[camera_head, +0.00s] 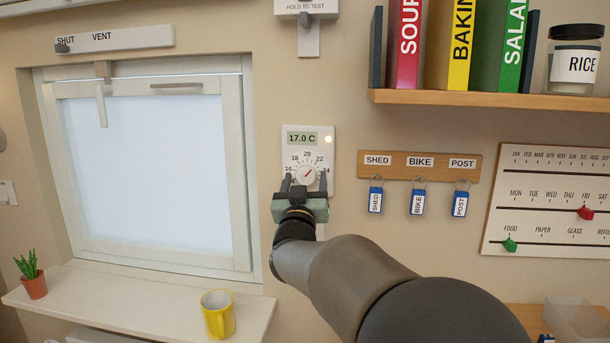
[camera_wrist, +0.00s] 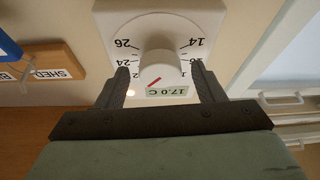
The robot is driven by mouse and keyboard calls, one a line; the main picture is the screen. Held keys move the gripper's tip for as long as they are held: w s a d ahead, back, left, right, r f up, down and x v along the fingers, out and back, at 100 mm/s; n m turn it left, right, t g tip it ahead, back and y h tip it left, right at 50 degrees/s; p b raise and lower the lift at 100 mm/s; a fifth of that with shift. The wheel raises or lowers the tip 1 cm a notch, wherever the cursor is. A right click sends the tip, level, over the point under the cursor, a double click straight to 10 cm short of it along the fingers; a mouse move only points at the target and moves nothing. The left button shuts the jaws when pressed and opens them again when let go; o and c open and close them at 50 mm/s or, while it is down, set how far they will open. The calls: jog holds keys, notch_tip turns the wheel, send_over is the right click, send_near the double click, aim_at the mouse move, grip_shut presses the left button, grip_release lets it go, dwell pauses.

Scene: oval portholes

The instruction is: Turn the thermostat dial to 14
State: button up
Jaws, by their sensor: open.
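The white thermostat (camera_head: 318,140) is on the wall right of the window, and its display (camera_head: 302,138) reads 17.0 C. Its round dial (camera_head: 305,174) has a red pointer slanting to the upper right in the head view, with numbers around it. In the wrist view, where the thermostat is upside down, the dial (camera_wrist: 160,66) sits between my two fingers. My gripper (camera_head: 304,181) is open in front of the lower thermostat; the wrist view (camera_wrist: 160,72) shows a gap between each finger and the dial. The fingers cover some scale marks.
A rack with key tags (camera_head: 420,166) hangs to the right, under a shelf (camera_head: 480,97) with books and a rice jar. A window (camera_head: 150,165) is to the left, with a yellow mug (camera_head: 218,315) on its sill. The wall around the thermostat is mostly bare.

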jog(key=shift+w+r, duration=0.1)
jog(key=shift+w, duration=0.15)
jog(key=c, duration=1)
jog(key=shift+o, duration=0.2)
